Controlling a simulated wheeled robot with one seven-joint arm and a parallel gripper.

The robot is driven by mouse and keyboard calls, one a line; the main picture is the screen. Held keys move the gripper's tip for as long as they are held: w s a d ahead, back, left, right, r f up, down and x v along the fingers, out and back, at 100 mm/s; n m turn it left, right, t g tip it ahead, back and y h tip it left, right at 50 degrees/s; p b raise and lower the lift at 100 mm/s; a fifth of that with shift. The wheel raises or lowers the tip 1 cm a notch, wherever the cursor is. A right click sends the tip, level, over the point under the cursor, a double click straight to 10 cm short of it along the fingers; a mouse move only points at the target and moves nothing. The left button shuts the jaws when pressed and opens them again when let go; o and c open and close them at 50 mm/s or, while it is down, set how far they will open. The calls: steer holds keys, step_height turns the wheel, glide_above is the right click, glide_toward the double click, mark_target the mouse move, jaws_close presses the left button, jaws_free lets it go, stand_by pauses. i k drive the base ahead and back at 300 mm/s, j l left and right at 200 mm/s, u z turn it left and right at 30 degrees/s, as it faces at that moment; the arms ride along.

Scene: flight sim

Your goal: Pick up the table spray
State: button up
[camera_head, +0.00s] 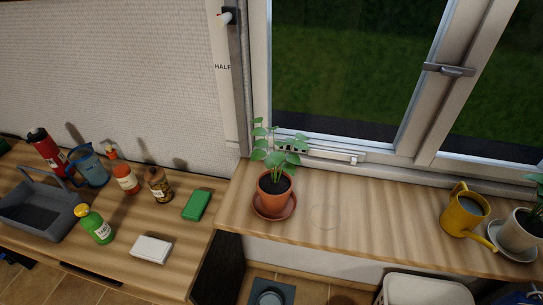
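Several bottles stand on the wooden table at the left, and I cannot tell for sure which is the table spray. An orange bottle with a white label and a narrow orange top (123,174) stands upright near the wall and looks most like a spray. A green bottle with a yellow cap (97,226) stands nearer the front, to the right of the grey caddy. A red canister with a black top (46,150) stands at the back left. My gripper is not in view.
A grey caddy with a handle (38,213), a blue jug (90,167), a brown jar (157,185), a green block (196,204) and a white box (151,249) crowd the table. A potted plant (274,190) and yellow watering can (465,212) stand on the windowsill (370,220).

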mark_target(94, 224)
steer(key=j+u, duration=0.1)
steer(key=j, duration=0.3)
steer(key=i+j+u, duration=0.15)
steer(key=j, duration=0.25)
steer(key=j+u, duration=0.1)
steer(key=j, duration=0.25)
steer(key=i+j+u, duration=0.15)
steer(key=j, duration=0.25)
steer(key=i+j+u, duration=0.1)
steer(key=j, duration=0.25)
steer(key=i, duration=0.05)
